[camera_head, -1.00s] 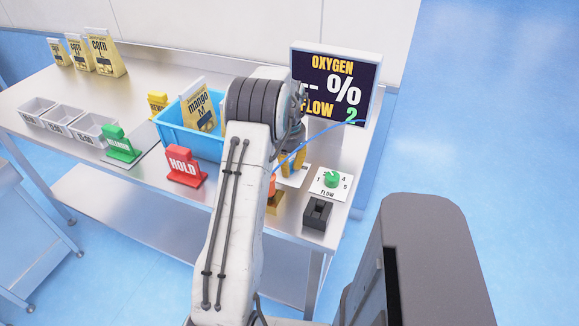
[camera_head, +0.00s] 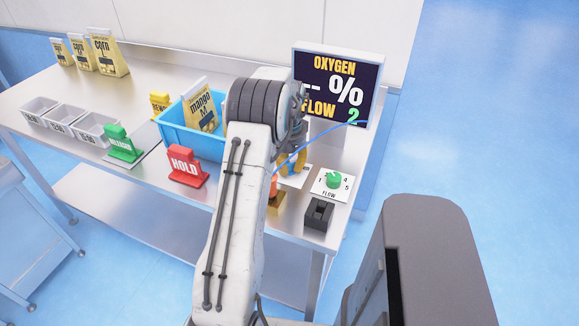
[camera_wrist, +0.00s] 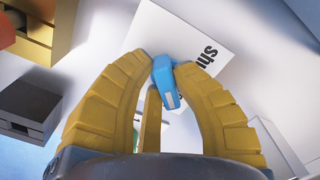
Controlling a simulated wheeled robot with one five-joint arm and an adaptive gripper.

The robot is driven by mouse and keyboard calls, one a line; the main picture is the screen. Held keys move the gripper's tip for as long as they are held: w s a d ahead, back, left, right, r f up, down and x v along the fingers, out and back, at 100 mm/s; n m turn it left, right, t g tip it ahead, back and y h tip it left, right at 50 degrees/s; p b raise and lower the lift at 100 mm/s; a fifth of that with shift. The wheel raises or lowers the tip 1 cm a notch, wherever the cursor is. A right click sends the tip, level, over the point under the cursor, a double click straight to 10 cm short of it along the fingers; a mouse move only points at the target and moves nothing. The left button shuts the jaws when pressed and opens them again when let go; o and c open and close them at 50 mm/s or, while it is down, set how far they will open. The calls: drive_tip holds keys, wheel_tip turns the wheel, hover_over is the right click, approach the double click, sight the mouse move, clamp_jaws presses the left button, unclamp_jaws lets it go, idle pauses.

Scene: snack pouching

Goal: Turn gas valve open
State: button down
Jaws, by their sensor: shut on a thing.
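The gas valve's blue handle (camera_wrist: 167,82) shows between my gripper's fingertips in the wrist view. My gripper (camera_wrist: 166,68) has two ribbed yellow fingers, closed on the blue handle. Beneath it lies a white plate (camera_wrist: 220,25) with a printed word starting "shu", partly cut off. Other print on the plate is mostly hidden by my fingers. In the head view my gripper (camera_head: 293,162) is low over the plate at the table's right part, largely behind my arm. The valve handle cannot be made out there.
A green flow knob (camera_head: 333,180) on a white dial and a dark switch box (camera_head: 318,213) stand close on the right. The oxygen display (camera_head: 337,85) reads flow 2. A blue bin (camera_head: 178,133) and a red HOLD sign (camera_head: 186,168) are left of my arm.

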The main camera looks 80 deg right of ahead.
sight(290, 164)
drive_tip(key=c, duration=1)
unclamp_jaws()
wheel_tip(290, 164, up, 12)
idle(0.7)
